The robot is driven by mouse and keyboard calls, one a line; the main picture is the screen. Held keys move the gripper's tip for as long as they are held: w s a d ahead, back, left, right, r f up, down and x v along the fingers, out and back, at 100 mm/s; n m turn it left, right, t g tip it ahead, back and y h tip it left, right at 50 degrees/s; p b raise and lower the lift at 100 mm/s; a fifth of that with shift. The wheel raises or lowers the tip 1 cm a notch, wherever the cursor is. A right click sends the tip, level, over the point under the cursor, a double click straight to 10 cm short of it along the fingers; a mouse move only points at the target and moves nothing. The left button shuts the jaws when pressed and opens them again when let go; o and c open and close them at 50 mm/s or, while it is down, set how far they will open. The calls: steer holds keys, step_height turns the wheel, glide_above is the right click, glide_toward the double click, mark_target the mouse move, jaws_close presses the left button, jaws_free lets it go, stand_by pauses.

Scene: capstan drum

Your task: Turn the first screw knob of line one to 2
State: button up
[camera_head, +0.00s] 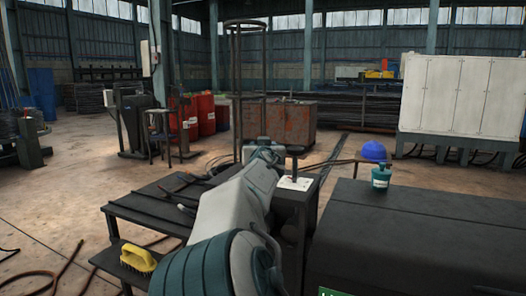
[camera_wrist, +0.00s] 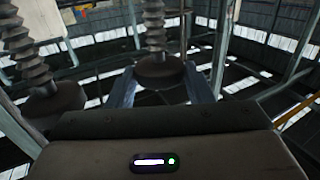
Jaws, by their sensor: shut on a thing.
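In the wrist view, my gripper (camera_wrist: 160,80) has one finger on each side of a dark round screw knob (camera_wrist: 158,68). The fingers are shut on that knob, which has a threaded grey stem running up from it in the picture. A second dark knob (camera_wrist: 52,102) with a ribbed stem is at the left of the wrist view, outside the fingers. In the head view my arm hides the gripper and the held knob. A dark disc on a post (camera_head: 295,150) shows just right of my wrist, above a white plate (camera_head: 295,183). No number on a knob is legible.
A dark bench (camera_head: 145,212) lies left of my arm, with a yellow brush (camera_head: 138,258) on a lower ledge. A large dark box (camera_head: 425,225) stands at right, with a teal bottle (camera_head: 381,176) on it. A blue helmet (camera_head: 374,151) is behind. Floor at far left is mostly open.

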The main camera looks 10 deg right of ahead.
steer(key=shift+d+r+n+y+p, duration=0.15)
steer(key=shift+n+y+p, duration=0.3)
steer(key=shift+y, duration=0.35)
steer(key=shift+n+y, duration=0.35)
steer(key=shift+y, duration=0.05)
steer(key=shift+f, duration=0.2)
steer(key=o, duration=1)
steer(key=shift+s, duration=0.1)
